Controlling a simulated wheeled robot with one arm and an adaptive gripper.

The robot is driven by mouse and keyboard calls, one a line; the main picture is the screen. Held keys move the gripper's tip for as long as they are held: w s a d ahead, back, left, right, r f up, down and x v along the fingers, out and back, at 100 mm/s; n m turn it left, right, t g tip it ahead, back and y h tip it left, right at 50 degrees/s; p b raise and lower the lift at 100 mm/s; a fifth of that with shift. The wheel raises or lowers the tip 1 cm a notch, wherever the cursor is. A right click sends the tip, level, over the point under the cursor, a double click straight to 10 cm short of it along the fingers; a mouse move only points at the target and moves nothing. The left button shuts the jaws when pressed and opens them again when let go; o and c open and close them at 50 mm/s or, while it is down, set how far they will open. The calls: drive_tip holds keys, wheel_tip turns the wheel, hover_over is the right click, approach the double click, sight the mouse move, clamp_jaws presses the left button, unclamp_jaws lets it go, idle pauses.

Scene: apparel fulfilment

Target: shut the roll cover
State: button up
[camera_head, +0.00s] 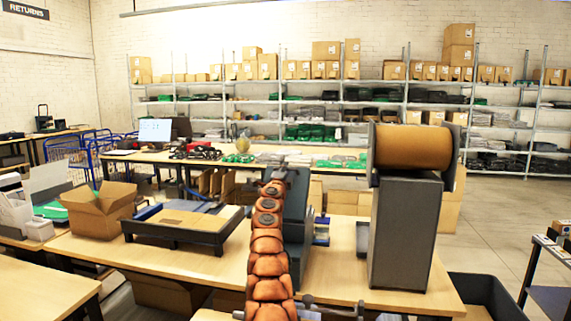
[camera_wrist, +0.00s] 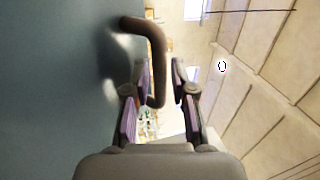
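The roll cover is a blue-grey panel (camera_wrist: 60,80) filling the left of the wrist view. A brown bent bar handle (camera_wrist: 152,45) stands out from it. My gripper (camera_wrist: 160,72) is open, with its two fingers on either side of the handle's free length. A gap shows between the handle and the right finger; contact on the left is unclear. In the head view a dark blue-grey panel (camera_head: 297,205), apparently the cover, stands upright on the table, partly hidden by my orange arm. My gripper (camera_head: 283,175) is small and dark there, at the panel's top.
A brown paper roll (camera_head: 413,147) sits on a tall grey stand (camera_head: 402,230) right of the panel. A dark tray (camera_head: 185,228) and an open cardboard box (camera_head: 100,208) are on the table (camera_head: 340,270) to the left. Stocked shelves (camera_head: 340,105) line the back wall.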

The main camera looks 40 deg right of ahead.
drive_tip(key=shift+w+d+p, duration=0.2)
drive_tip(key=shift+d+p, duration=0.15)
drive_tip(key=shift+p, duration=0.6)
drive_tip(key=shift+c, duration=0.3)
clamp_jaws()
